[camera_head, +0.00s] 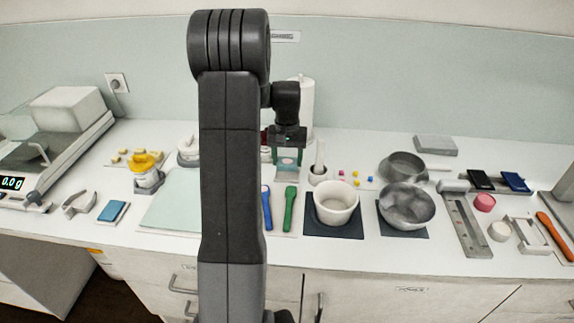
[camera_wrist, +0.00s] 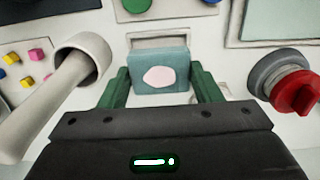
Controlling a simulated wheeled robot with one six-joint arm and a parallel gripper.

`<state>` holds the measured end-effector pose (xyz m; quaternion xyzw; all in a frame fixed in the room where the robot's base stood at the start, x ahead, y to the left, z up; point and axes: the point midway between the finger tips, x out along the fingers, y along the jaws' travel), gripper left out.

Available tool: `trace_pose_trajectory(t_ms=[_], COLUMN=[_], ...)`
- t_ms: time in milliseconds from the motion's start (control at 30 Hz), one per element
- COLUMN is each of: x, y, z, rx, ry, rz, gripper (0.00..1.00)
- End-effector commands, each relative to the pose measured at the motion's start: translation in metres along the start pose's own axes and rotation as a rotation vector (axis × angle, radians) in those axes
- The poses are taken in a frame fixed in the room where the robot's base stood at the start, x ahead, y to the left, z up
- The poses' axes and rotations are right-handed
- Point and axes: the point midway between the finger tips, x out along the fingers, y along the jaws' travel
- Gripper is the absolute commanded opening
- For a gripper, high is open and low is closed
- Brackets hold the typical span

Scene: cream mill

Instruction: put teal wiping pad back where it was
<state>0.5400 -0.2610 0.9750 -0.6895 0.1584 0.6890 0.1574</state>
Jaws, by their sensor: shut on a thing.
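The teal wiping pad (camera_wrist: 142,63) is between the two green fingers of my gripper (camera_wrist: 160,78) in the wrist view. A pale pink patch shows on the face of the pad. In the head view my gripper (camera_head: 289,158) points down over the back middle of the counter, with the pad (camera_head: 289,169) at its fingertips. A pale flat piece (camera_wrist: 152,41) shows just beyond the pad in the wrist view. I cannot tell whether the pad touches it or the counter.
A white mortar with a pestle (camera_head: 319,157) stands close on the right. A red knob on a grey base (camera_wrist: 297,92) is close on the other side. Blue and green spatulas (camera_head: 290,205) lie in front. A cream bowl (camera_head: 337,214) stands front right.

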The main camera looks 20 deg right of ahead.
Motion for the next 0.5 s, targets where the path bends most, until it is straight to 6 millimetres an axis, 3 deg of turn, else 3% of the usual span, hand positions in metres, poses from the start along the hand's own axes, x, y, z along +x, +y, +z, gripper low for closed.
trace_pose_trajectory(t_ms=[200,500], x=[0.029,0.033], y=[0.000,0.000], z=[0.001,0.000], rx=[0.000,0.000], ry=[-0.002,0.000], rz=[0.000,0.000], gripper=[0.37,0.37])
